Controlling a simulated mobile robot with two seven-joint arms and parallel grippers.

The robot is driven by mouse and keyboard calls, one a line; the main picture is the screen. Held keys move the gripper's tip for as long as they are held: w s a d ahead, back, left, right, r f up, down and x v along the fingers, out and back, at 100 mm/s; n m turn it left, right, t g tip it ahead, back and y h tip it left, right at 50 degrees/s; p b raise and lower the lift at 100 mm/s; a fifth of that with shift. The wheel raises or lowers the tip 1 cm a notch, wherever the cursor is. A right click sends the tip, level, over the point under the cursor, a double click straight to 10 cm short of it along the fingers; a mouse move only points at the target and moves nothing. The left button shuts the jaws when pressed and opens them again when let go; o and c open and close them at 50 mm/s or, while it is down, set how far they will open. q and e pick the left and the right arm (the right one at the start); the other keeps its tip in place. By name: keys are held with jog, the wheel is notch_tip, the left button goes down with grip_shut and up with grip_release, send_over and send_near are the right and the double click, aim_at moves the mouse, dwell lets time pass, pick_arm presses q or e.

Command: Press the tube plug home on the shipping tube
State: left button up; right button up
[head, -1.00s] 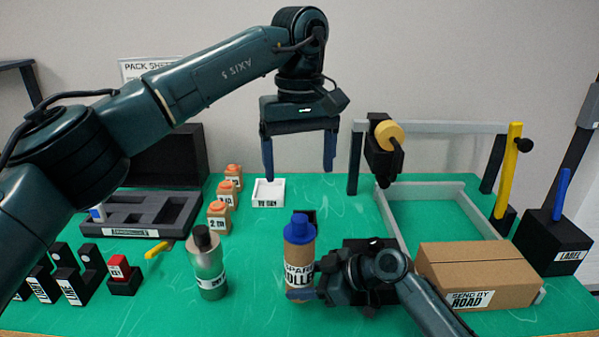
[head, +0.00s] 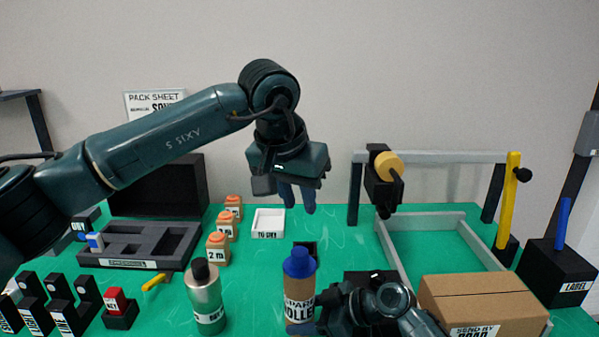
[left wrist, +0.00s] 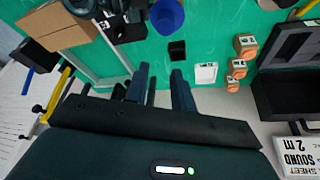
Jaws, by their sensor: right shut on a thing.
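The shipping tube (head: 299,290) stands upright at the front middle of the table, brown with a black-lettered label. The blue tube plug (head: 298,263) sits on its top end; I cannot tell how deep it is. The plug shows in the left wrist view (left wrist: 167,17) at the top edge. My right gripper (head: 302,326) is shut around the tube's lower part, its fingers partly hidden. My left gripper (head: 296,208) is empty, fingers apart and pointing down, above and behind the plug. In the left wrist view its fingers (left wrist: 160,70) have clear space between them.
Orange-topped blocks (head: 218,247) stand at left. A carton (head: 480,300) and grey rail frame (head: 445,219) are at right.

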aim_at(302, 248)
pick_arm(q)
jog(key=shift+s+f+m, duration=0.1)
jog(key=shift+f+m, duration=0.2)
jog(key=shift+f, duration=0.1)
jog(key=shift+c, duration=1.4)
pick_arm(e)
jog(key=shift+f, duration=0.15)
pick_arm(q)
notch_tip(302, 248, down, 4)
jog(key=shift+f, duration=0.1)
grip_shut()
jog(key=shift+f, duration=0.8)
jog(key=shift+f, duration=0.7)
notch_tip(302, 248, up, 7)
dwell(0.5)
pick_arm(e)
jog(key=o, duration=0.8)
jog(key=shift+o, duration=0.2)
